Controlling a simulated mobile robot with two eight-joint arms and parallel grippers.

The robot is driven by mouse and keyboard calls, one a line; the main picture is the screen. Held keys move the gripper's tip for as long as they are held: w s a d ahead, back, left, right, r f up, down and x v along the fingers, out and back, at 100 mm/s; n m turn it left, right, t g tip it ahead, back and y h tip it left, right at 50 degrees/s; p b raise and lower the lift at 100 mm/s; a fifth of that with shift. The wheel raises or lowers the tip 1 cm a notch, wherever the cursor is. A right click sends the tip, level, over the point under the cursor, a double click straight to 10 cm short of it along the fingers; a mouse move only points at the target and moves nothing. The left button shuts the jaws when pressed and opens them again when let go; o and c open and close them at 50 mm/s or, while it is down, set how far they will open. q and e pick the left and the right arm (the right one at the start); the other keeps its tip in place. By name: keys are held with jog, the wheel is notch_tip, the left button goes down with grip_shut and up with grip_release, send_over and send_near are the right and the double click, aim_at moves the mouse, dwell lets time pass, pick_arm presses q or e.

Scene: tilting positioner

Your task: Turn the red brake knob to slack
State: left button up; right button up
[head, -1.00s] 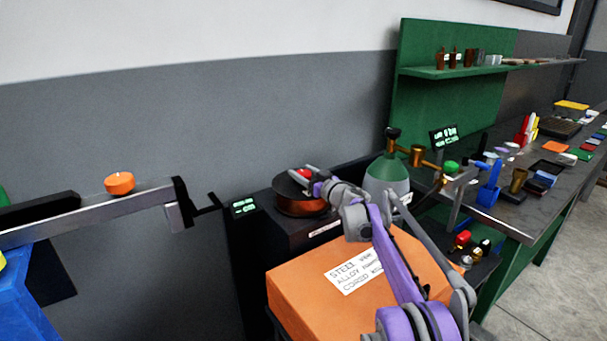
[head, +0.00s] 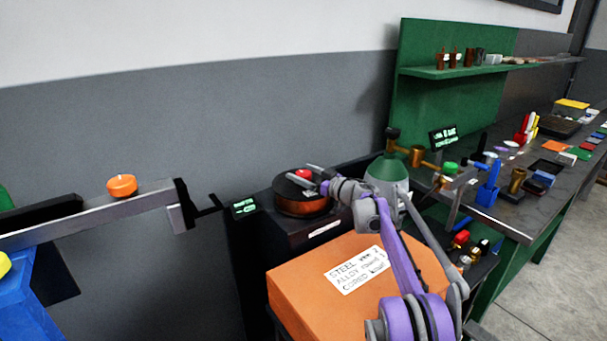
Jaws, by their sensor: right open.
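The red brake knob (head: 303,174) sits on top of a dark round disc with a copper-coloured coil (head: 302,207) below it, on a black box. My right gripper (head: 298,178) reaches in from the right at the knob, with its fingers apart. One finger shows on the near side of the knob and the other on the far side. I cannot tell whether either finger touches the knob. My left gripper is not in view.
An orange labelled box (head: 300,290) stands under my right arm. A green gas cylinder (head: 385,170) with a brass valve stands behind the arm. A small green-lit display (head: 245,207) is left of the coil. An orange knob (head: 122,186) sits on a metal beam (head: 90,212) at left.

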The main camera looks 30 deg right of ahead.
jog(key=b+v, duration=0.1)
jog(key=v, duration=1)
jog(key=shift+w, duration=0.1)
